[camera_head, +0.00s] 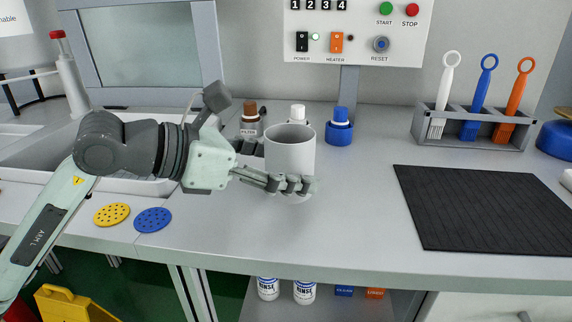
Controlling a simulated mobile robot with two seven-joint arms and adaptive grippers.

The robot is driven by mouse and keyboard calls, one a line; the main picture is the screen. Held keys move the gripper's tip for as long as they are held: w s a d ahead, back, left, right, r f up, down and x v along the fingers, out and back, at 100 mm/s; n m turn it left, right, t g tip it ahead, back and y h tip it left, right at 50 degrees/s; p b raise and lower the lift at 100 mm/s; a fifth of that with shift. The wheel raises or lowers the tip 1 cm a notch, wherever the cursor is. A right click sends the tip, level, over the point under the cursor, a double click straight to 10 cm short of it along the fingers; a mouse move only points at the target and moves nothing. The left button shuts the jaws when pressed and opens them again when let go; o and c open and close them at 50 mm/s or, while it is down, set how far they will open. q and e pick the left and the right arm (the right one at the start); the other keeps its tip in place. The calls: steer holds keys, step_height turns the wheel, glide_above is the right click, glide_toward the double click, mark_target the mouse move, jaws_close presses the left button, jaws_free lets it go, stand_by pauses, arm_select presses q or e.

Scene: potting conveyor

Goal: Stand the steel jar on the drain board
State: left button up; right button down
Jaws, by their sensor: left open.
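The steel jar (290,152) is a grey cylinder with an open top, and it stands upright at the middle of the bench. My left gripper (282,168) comes in from the left and is open, with one finger in front of the jar and the other partly hidden behind its left side. The front finger hides the jar's lower part, so I cannot tell whether the fingers touch it. The drain board (486,209) is a black ribbed mat lying flat at the right of the bench, with nothing on it. My right gripper is not in view.
A grey rack (474,134) holds three brushes. Yellow (112,214) and blue (153,220) discs lie front left. The bench between jar and mat is clear.

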mark_target(267, 163)
arm_select(q)
steer(key=shift+r, duration=0.1)
steer(key=v, duration=0.3)
steer(key=shift+a, duration=0.25)
steer(key=b+v, duration=0.1)
steer(key=v, duration=0.6)
steer(key=shift+s+a+r, duration=0.2)
steer(key=shift+a, duration=0.05)
steer(key=shift+s+a+r, duration=0.25)
steer(key=shift+a, duration=0.05)
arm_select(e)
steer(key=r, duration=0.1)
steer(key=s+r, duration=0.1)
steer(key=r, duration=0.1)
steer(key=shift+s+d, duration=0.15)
arm_select(q)
steer(key=shift+s, duration=0.1)
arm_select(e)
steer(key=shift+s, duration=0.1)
